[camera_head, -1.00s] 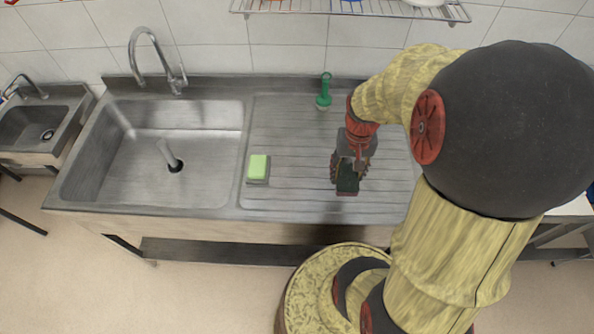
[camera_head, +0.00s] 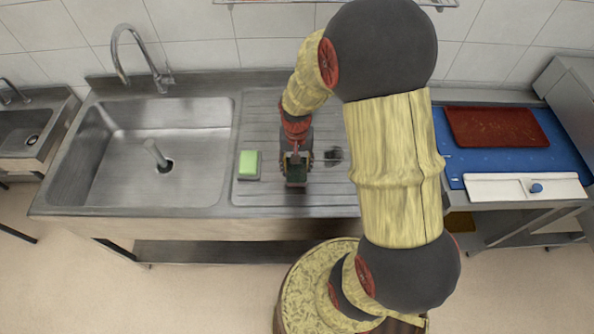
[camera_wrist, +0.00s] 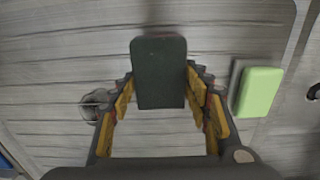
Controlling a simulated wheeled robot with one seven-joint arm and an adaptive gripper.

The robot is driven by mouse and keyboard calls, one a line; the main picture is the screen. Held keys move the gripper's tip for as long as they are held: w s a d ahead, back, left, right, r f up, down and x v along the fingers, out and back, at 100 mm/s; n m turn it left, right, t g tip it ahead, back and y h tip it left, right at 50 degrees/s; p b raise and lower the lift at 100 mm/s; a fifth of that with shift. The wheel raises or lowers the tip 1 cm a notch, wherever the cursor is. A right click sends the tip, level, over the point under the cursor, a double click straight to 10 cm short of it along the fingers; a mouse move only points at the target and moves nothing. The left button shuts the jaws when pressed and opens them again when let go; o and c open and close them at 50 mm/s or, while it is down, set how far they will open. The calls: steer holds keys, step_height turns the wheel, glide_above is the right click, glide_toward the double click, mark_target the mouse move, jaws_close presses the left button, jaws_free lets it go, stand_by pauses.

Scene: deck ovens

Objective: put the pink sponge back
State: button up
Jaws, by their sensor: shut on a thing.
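My gripper (camera_head: 296,164) is over the ribbed drainboard, shut on a flat block with a dark green face (camera_head: 296,183). In the wrist view the block (camera_wrist: 160,75) sits between the fingertips of my gripper (camera_wrist: 160,88).
A small dark round thing (camera_head: 333,155) lies right of my gripper. At right, a blue surface (camera_head: 455,150) bears a red-brown board (camera_head: 497,128).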

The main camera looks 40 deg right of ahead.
mark_target(297, 168)
steer(key=shift+f, duration=1.45)
steer(key=shift+f, duration=0.1)
steer(key=shift+f+b, duration=0.1)
steer(key=shift+b, duration=0.2)
steer(key=o, duration=1.1)
